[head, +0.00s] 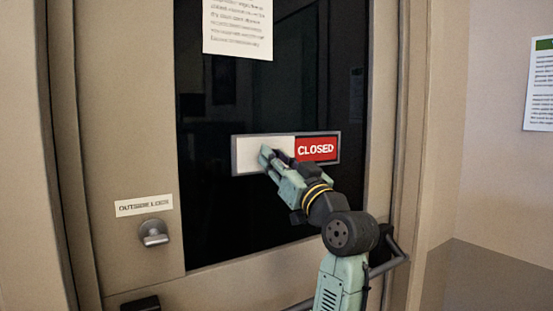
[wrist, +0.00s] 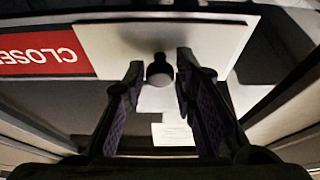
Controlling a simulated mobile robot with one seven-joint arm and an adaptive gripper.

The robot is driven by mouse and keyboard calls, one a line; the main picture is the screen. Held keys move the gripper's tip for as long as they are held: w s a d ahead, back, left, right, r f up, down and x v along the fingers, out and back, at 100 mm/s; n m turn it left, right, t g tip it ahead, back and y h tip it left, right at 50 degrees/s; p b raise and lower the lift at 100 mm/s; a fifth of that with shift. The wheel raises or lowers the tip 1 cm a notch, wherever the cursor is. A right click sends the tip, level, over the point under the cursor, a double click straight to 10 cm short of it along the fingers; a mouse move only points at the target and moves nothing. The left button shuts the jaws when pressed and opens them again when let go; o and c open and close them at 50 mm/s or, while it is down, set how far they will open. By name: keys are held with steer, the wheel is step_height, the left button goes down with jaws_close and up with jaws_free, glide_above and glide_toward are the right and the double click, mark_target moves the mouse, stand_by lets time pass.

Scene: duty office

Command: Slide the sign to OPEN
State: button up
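The sign (head: 318,149) is a grey-framed strip on the dark glass of the door. Its right half shows red with the word CLOSED. A white sliding panel (head: 250,146) covers the left half. In the wrist view the white panel (wrist: 205,42) carries a small dark round knob (wrist: 159,74), and the red CLOSED part (wrist: 40,54) shows upside down at the left. My gripper (head: 268,153) is at the panel. Its fingers stand apart on either side of the knob, with narrow gaps visible. The head view hides the knob behind my gripper.
A door latch (head: 153,233) sits at lower left under a small label (head: 144,206). A paper notice (head: 238,27) hangs on the glass above the sign. A door handle bar (head: 388,262) runs low, behind my arm. Another notice (head: 541,84) is on the right wall.

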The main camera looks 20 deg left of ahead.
jaws_close()
stand_by(0.3)
